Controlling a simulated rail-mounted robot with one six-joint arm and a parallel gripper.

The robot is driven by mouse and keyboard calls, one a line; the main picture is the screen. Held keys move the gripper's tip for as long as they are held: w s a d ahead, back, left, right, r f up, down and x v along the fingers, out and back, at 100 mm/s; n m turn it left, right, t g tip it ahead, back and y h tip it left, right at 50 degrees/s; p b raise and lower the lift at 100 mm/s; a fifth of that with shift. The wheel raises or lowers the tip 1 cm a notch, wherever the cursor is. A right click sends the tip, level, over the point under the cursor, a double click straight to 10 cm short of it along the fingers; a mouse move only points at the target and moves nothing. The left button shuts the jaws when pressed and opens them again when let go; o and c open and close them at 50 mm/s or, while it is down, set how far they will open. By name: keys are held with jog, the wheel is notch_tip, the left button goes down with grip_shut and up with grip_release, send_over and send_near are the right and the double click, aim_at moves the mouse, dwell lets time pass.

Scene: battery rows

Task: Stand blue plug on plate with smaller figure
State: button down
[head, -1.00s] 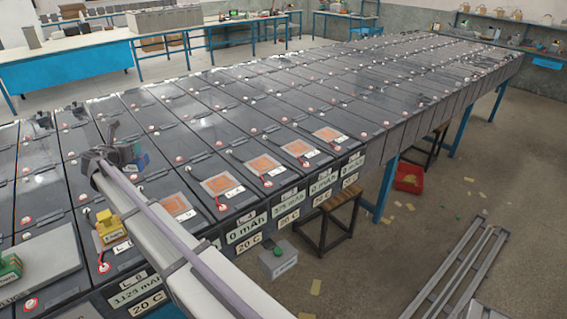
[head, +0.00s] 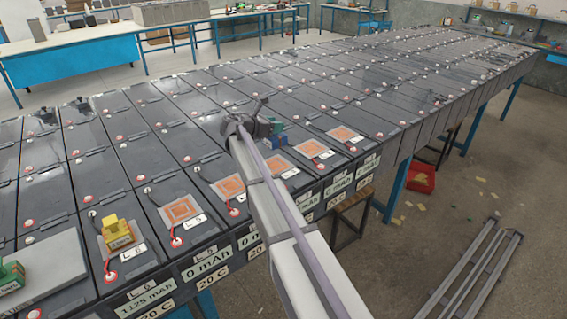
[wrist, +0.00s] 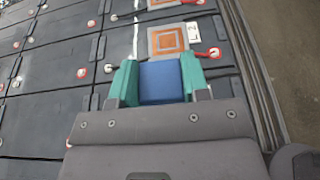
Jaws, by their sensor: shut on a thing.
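My gripper (head: 275,133) is shut on the blue plug, which sits between its two teal fingers in the wrist view (wrist: 162,82). It holds the plug over the dark battery rows, near the plates. Square plates with orange figures lie on the front batteries: the L_5 plate (head: 180,209), the L_4 plate (head: 229,187), a plate just below the gripper (head: 279,164), and two further right (head: 312,147), (head: 345,134). In the wrist view the plate labelled L_2 (wrist: 168,42) lies just beyond the plug. L_4 and L_5 fronts read 0 mAh; those further right are too small to read surely.
A yellow plug (head: 119,231) stands on the L_6 plate, whose battery reads 1125 mAh. A green plug (head: 12,276) sits on a grey tray (head: 55,262) at the left. Red terminals and short cables edge the plates. A stool (head: 347,213) stands below the front edge.

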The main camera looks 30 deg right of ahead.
notch_tip(320, 180, down, 10)
jog(key=b, duration=0.9)
jog(key=shift+f, duration=0.15)
jog(key=shift+r, duration=0.25)
jog(key=shift+f, duration=0.15)
jog(key=c, duration=0.6)
grip_release()
jog(key=shift+r, duration=0.2)
jog(key=shift+a+r, duration=0.15)
jog(key=shift+a, duration=0.15)
jog(key=p+v, duration=0.3)
jog(key=v, duration=0.8)
jog(key=shift+p, duration=0.3)
jog(key=shift+s+a, duration=0.15)
